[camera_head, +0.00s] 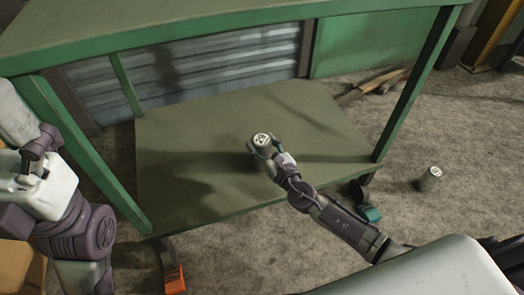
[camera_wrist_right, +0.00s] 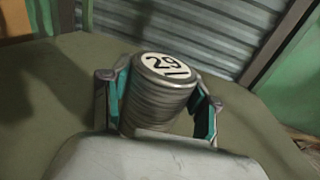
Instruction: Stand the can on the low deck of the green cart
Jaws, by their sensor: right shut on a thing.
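The green cart has a high top (camera_head: 190,35) and a low deck (camera_head: 180,170). My right gripper (camera_head: 264,147) is over the middle of the low deck, shut on the can (camera_head: 262,140). In the right wrist view the can (camera_wrist_right: 160,92) is a ribbed grey cylinder with a white top label marked with digits. It is upright between the teal fingers of the right gripper (camera_wrist_right: 162,100). Its base is hidden, so I cannot tell whether it touches the deck. My left arm is at the left edge; its fingers cannot be made out.
A second grey can (camera_head: 430,179) stands on the floor right of the cart. Green legs (camera_head: 415,85) stand at the cart's corners, with an orange-braked caster (camera_head: 174,278) in front. The low deck is otherwise bare. A brown box (camera_head: 20,265) is at lower left.

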